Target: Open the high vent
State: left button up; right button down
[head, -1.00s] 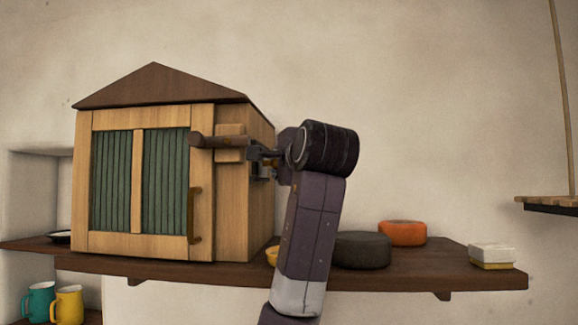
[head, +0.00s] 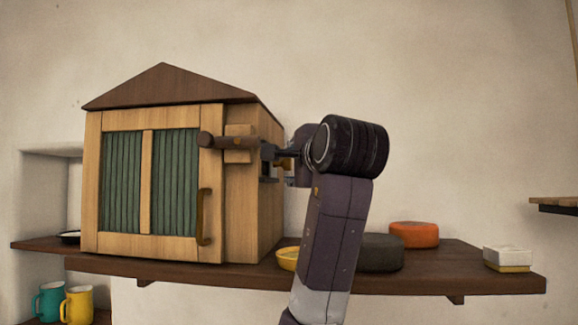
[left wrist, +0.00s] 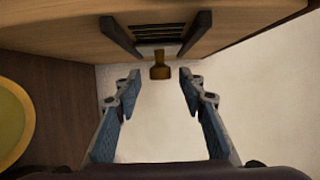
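A house-shaped wooden cabinet (head: 240,215) stands on the shelf, its green-panelled door (head: 150,182) shut. In the left wrist view, a vent with dark slats (left wrist: 160,32) sits in a wooden face between two dark rails, with a brown tab (left wrist: 160,71) below the slats. My left gripper (left wrist: 160,80) is open and empty. Its fingertips stand either side of the tab, apart from it; the depth between them is hard to tell. In the head view the left gripper (head: 276,160) is beside the cabinet's right side, partly hidden by its wrist. My right gripper is not in view.
A brown rod-like latch (head: 228,142) sticks out near the door top, close to my left gripper. The shelf (head: 200,274) also holds a yellow bowl (head: 287,258), a dark round block (head: 382,253), an orange one (head: 414,234) and a white-and-yellow box (head: 507,258).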

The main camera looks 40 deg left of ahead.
pick_arm(q)
jog(key=v, duration=0.8)
jog(key=shift+d, duration=0.15)
jog(key=shift+s, duration=0.1)
